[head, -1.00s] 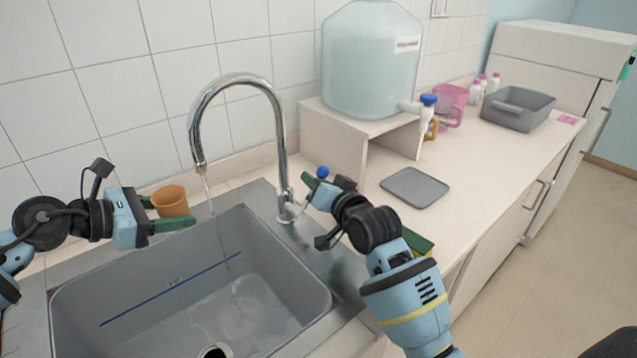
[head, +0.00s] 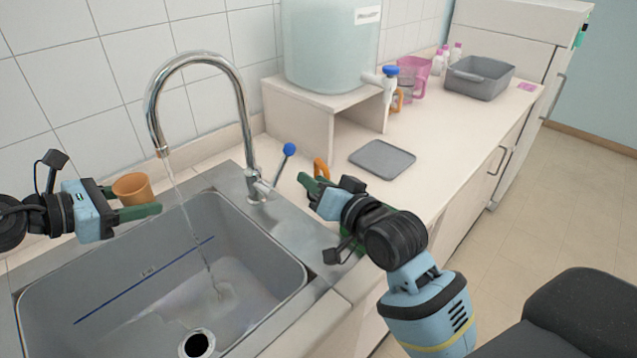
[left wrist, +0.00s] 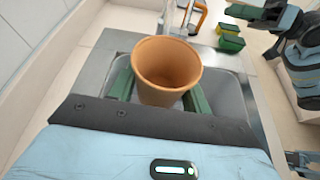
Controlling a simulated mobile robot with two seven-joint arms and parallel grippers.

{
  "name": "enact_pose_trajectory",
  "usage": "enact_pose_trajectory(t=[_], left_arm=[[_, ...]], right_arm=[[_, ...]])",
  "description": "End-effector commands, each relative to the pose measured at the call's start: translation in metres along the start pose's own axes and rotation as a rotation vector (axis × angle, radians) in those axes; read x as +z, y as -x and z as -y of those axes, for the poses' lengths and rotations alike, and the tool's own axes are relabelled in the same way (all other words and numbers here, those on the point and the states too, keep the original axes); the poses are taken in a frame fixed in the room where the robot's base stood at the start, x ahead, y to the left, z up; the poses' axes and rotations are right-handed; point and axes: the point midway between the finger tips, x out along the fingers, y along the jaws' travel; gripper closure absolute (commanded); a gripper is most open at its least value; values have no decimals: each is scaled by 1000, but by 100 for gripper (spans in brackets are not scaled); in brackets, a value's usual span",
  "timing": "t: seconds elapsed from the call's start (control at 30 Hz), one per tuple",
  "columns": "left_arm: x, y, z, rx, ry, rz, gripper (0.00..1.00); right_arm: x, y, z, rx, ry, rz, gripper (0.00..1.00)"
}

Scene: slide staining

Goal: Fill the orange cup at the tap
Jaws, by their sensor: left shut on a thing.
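The orange cup (head: 132,189) is held upright between the green fingers of my left gripper (head: 135,211), at the back left of the sink (head: 60,290). In the left wrist view the cup (left wrist: 167,72) shows its open mouth, with no water visible inside. The chrome tap (head: 240,110) runs a thin stream (head: 188,212) into the sink. The stream falls to the right of the cup, apart from it. The tap's blue-knobbed lever (head: 289,149) tilts up to the right. My right gripper (head: 309,188) is right of the lever, apart from it; its finger gap is unclear.
An orange handle (head: 321,169) stands behind my right gripper. A sponge (left wrist: 230,37) lies on the counter. A grey tray (head: 382,158) lies flat beside the large water container (head: 330,55) on its stand. A pink jug (head: 412,75) and grey bin (head: 480,78) stand further back.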

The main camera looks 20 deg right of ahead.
Motion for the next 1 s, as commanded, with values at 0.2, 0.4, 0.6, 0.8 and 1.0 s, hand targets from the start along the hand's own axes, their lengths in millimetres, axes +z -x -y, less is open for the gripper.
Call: enact_pose_trajectory(t=[0.2, 0.4, 0.6, 0.8, 1.0], left_arm=[[0, 0, 0, 0, 0, 0, 73], [1, -2, 0, 0, 0, 1, 76], [15, -34, 0, -3, -3, 1, 76], [26, -60, -1, -1, -1, 0, 76], [26, -63, -2, 1, 0, 0, 76]], right_arm=[[0, 3, 0, 0, 0, -1, 69], [0, 3, 0, 0, 1, -1, 69], [0, 3, 0, 0, 1, -1, 69], [0, 3, 0, 0, 1, -1, 69], [0, 3, 0, 0, 1, -1, 69]])
